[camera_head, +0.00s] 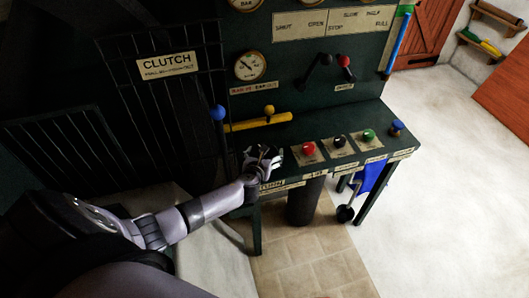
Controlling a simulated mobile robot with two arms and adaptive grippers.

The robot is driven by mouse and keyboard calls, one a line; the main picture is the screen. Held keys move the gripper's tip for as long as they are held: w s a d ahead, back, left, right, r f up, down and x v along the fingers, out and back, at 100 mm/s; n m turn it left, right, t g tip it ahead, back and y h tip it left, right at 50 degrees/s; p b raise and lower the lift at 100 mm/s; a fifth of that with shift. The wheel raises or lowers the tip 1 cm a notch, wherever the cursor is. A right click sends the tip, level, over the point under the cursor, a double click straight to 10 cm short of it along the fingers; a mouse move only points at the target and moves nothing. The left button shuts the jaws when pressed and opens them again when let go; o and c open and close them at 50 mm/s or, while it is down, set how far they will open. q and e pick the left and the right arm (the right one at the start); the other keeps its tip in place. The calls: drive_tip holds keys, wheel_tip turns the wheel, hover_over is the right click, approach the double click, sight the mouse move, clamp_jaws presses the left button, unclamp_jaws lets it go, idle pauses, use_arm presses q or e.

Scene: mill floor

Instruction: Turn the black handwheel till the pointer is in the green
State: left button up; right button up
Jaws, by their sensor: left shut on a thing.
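My left gripper (264,158) is at the left end of the dark green console's top, left of the red button. It is shut on what looks like the black handwheel, which its fingers hide almost wholly. A round cream gauge (250,66) with a dark pointer is on the upright panel above. The gauge is too small for me to tell a green band or where the pointer stands against it. My right gripper is not in view.
A red button (309,148), a black knob (339,141), a green button (368,135) and a blue knob (397,126) line the console right of my gripper. A blue-knobbed lever (218,113) and a yellow bar (258,122) are close behind it. Open floor lies right.

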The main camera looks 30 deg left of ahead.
use_arm(q)
drive_tip(key=shift+d+n+g+y, duration=0.1)
drive_tip(key=shift+n+g+y, duration=0.3)
drive_tip(key=shift+n+y, duration=0.55)
drive_tip(key=shift+f+n+g+y, duration=0.1)
drive_tip(key=shift+n+g+y, duration=0.5)
drive_tip(key=shift+n+y, duration=0.35)
drive_tip(key=n+g+y+b, duration=0.2)
drive_tip(key=shift+f+n, duration=0.1)
drive_tip(key=shift+n, duration=0.2)
drive_tip(key=n+g+y+b, duration=0.2)
drive_tip(key=n+g+b, duration=0.2)
drive_tip(key=shift+y, duration=0.3)
drive_tip(key=shift+n+g+y+b, duration=0.3)
drive_tip(key=shift+n+g+b, duration=0.9)
drive_tip(key=shift+g+b, duration=0.3)
drive_tip(key=shift+r, duration=0.2)
drive_tip(key=o, duration=1.1)
